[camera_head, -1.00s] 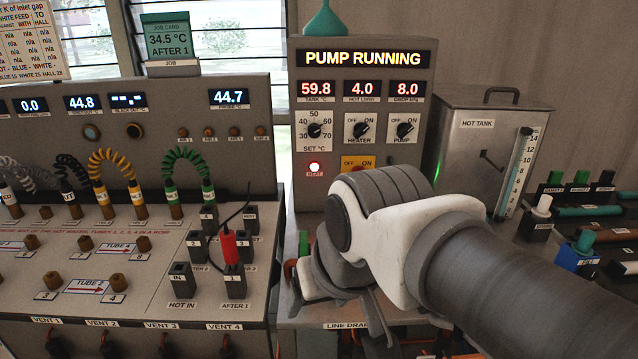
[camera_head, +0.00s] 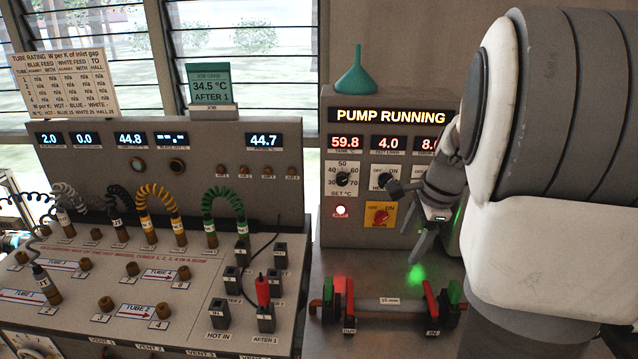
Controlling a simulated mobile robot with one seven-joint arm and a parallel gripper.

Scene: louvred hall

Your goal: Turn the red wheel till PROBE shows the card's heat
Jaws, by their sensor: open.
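The job card (camera_head: 209,83) reads 34.5 °C, AFTER 1. The PROBE display (camera_head: 264,140) on the grey panel reads 44.7. A red probe (camera_head: 262,291) with a black lead stands in the AFTER 1 socket at the bench's front right. I cannot make out a red wheel for certain; red levers (camera_head: 431,300) show on the short pipe run at the lower right. My gripper (camera_head: 413,238) is open and empty, fingers pointing down, in front of the pump panel and above the pipe. My arm hides the panel's right side.
The pump panel (camera_head: 347,228) reads PUMP RUNNING, 59.8, 4.0 and a partly hidden 8. A red knob on a yellow plate (camera_head: 381,214) sits close left of my gripper. Coloured looped hoses (camera_head: 222,194) rise from the left bench. A green funnel (camera_head: 355,70) stands on the panel.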

